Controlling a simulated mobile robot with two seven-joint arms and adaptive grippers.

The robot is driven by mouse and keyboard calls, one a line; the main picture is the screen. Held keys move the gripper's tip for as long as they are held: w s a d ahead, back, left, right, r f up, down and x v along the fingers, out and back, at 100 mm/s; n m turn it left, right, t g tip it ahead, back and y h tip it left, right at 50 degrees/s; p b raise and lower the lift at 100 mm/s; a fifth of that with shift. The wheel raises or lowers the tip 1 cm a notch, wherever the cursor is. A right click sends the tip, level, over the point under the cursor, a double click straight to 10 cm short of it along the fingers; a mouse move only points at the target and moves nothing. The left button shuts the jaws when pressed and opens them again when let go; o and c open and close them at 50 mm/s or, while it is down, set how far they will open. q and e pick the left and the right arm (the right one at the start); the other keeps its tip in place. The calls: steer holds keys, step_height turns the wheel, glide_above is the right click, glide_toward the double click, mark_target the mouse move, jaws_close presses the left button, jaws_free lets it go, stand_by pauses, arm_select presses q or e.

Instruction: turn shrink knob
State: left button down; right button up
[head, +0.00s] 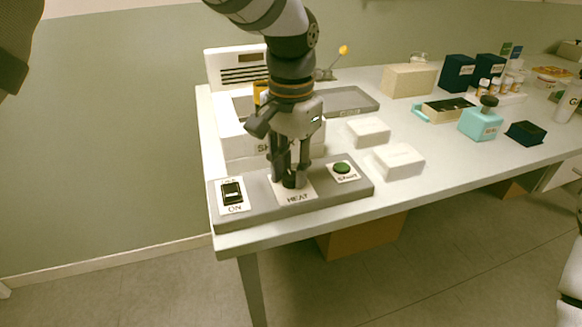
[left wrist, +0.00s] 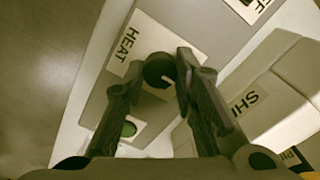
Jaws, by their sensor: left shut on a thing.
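A small dark round knob (head: 290,182) sits on a white plate marked HEAT (head: 298,198), in the middle of a grey control panel (head: 255,211) at the table's front left corner. My left gripper (head: 291,178) points straight down over the panel, its two fingers on either side of the knob and shut on it. The left wrist view shows the knob (left wrist: 158,70) between the fingertips, with the HEAT label (left wrist: 127,44) beside it. The fingers hide part of the knob, so its turn angle is hard to tell. My right gripper is not in view.
On the panel, a black switch (head: 232,192) marked ON is left of the knob, and a green button (head: 342,168) marked START is right. Behind stands a white machine (head: 238,143).

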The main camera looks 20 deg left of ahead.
mark_target(291, 175)
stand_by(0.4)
arm_select(q)
steer(key=c, duration=1.3)
jaws_free()
steer(key=shift+r, duration=0.1)
step_height(291, 175, up, 12)
